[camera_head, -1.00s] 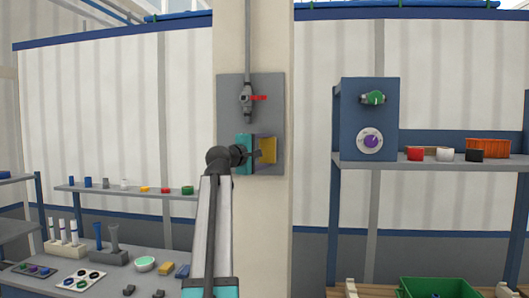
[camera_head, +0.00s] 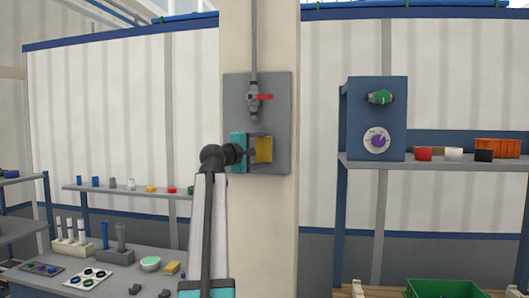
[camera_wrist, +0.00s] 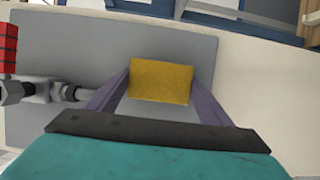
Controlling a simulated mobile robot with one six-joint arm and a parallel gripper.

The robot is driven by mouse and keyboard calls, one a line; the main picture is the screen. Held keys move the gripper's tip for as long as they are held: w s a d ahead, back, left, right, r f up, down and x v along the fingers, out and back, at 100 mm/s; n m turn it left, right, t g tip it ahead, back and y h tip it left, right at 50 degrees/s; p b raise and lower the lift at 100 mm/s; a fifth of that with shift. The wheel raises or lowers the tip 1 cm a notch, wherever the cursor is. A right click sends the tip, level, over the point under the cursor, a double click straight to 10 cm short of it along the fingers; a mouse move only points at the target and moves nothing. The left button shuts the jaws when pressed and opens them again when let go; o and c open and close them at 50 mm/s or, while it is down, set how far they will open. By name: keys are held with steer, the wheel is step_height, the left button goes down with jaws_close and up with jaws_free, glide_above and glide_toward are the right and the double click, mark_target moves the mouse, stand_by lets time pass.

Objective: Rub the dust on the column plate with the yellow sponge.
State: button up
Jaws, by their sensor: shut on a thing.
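The yellow sponge (camera_head: 264,150) is between the purple fingers of my gripper (camera_head: 260,149), at the lower part of the grey column plate (camera_head: 278,115). The wrist view shows the sponge (camera_wrist: 161,80) in front of the plate (camera_wrist: 60,38), with a finger of my gripper (camera_wrist: 160,76) on each side. The gripper is shut on the sponge. I cannot tell whether the sponge touches the plate. I can make out no dust on the visible plate surface; the part behind the sponge is hidden.
A grey valve with a red handle (camera_head: 264,97) sits on the plate above the gripper. To the right, a shelf (camera_head: 430,164) carries a blue box (camera_head: 399,95) with knobs, and several small blocks.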

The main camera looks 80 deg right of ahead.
steer(key=shift+w, duration=0.15)
steer(key=shift+w+b, duration=0.45)
steer(key=shift+w, duration=1.2)
steer(key=shift+w+a+b, duration=0.2)
steer(key=shift+w+b, duration=0.2)
steer(key=shift+w, duration=1.45)
steer(key=shift+w, duration=0.1)
steer(key=shift+w+a+b, duration=0.1)
steer(key=shift+w+b, duration=0.25)
steer(key=shift+w, duration=1.35)
steer(key=a, duration=0.6)
steer(key=shift+s+p, duration=0.2)
steer(key=shift+p, duration=0.25)
steer(key=shift+a, duration=0.1)
